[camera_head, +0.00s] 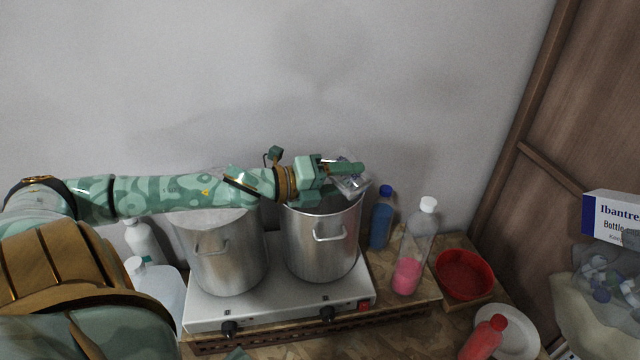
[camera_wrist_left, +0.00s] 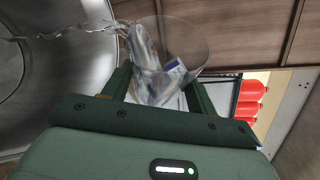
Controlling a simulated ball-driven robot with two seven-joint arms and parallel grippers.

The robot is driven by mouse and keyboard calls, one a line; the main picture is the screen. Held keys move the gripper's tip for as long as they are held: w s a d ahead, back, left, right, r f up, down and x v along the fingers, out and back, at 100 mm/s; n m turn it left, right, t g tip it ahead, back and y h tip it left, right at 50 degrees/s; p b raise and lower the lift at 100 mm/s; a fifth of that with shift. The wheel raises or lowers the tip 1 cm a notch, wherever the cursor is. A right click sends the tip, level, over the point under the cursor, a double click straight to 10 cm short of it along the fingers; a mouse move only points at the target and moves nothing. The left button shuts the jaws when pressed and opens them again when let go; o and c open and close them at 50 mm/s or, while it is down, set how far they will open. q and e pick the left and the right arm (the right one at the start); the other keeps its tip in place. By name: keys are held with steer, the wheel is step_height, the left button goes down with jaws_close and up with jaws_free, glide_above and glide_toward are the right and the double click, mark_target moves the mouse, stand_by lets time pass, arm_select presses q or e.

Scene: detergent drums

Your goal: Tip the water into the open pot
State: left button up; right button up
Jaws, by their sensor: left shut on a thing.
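My left gripper (camera_head: 342,170) is shut on a clear vessel (camera_head: 354,184), which it holds tilted above the open pot (camera_head: 322,245), the right of two steel pots. In the left wrist view, the clear vessel (camera_wrist_left: 188,48) sits between the fingers of my left gripper (camera_wrist_left: 160,90). A clear stream of water (camera_wrist_left: 72,30) runs from it across the pot's inside (camera_wrist_left: 30,75). The water level in the pot is hidden in the head view. My right gripper is not in view.
The other steel pot (camera_head: 228,255), with a pale top, stands left on the same white hob (camera_head: 275,305). A blue bottle (camera_head: 381,222), a clear bottle with pink liquid (camera_head: 410,265) and a red bowl (camera_head: 465,275) stand to the right. White bottles (camera_head: 150,285) stand at left.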

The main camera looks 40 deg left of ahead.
arm_select(q)
steer(key=shift+f+n, duration=0.15)
steer(key=shift+n, duration=0.15)
stand_by(0.4)
steer(key=shift+w+a+r+n+h, duration=0.15)
steer(key=shift+a+r+n+h, duration=0.15)
steer(key=shift+a+n+h, duration=0.4)
stand_by(0.4)
steer(key=shift+w+a+r+n+t, duration=0.1)
steer(key=shift+a+r+n+t, duration=0.1)
steer(key=shift+r+n+t, duration=0.45)
stand_by(0.7)
steer(key=shift+a+f+n, duration=0.1)
steer(key=shift+f+n, duration=0.35)
steer(key=shift+n, duration=0.1)
